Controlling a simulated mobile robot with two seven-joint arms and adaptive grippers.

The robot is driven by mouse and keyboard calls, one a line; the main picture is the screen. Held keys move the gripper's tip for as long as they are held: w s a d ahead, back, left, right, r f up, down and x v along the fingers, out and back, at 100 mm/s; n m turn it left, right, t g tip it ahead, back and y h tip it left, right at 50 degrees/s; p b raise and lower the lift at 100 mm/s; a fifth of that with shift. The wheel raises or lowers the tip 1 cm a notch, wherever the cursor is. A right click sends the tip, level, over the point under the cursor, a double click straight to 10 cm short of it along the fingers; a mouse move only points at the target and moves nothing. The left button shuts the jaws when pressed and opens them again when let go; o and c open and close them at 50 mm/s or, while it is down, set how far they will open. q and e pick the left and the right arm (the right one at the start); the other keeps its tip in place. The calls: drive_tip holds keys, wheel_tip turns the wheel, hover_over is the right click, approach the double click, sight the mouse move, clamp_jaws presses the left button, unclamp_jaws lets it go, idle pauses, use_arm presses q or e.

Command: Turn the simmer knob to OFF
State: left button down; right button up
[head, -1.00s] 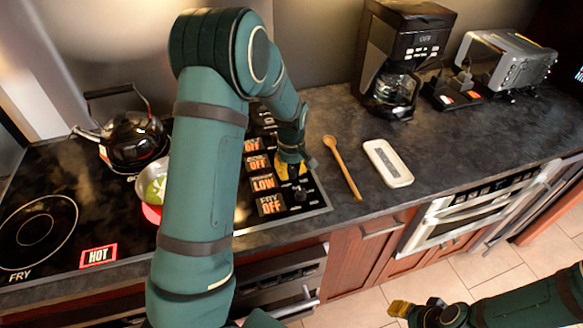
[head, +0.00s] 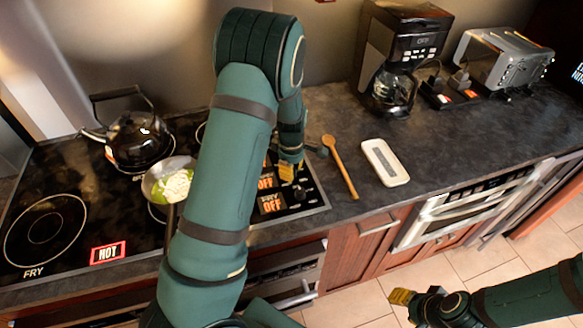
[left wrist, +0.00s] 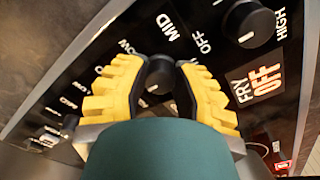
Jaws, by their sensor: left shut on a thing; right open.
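In the left wrist view, the yellow fingers of my left gripper (left wrist: 160,90) are shut on a black knob (left wrist: 159,72), one finger on each side. In the head view my left gripper (head: 290,172) points down at the control panel's right part. The display (head: 265,182) beside it reads OFF; its other wording is too small to tell. The FRY display (head: 271,204) in front of it also reads OFF. The FRY knob (left wrist: 250,22) is apart from my fingers. My right gripper (head: 402,297) is open and empty over the floor, clear of the counter.
A pan of food (head: 170,182), a black kettle (head: 138,138) and a HOT sign (head: 108,252) are on the stove at the left. A wooden spoon (head: 341,168) and a white dish (head: 385,162) lie right of the panel. A coffee maker (head: 405,50) stands behind.

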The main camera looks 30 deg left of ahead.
idle(0.4)
use_arm(q)
drive_tip(key=c, duration=0.7)
unclamp_jaws()
wheel_tip(320, 180, up, 12)
drive_tip(key=shift+r, duration=0.1)
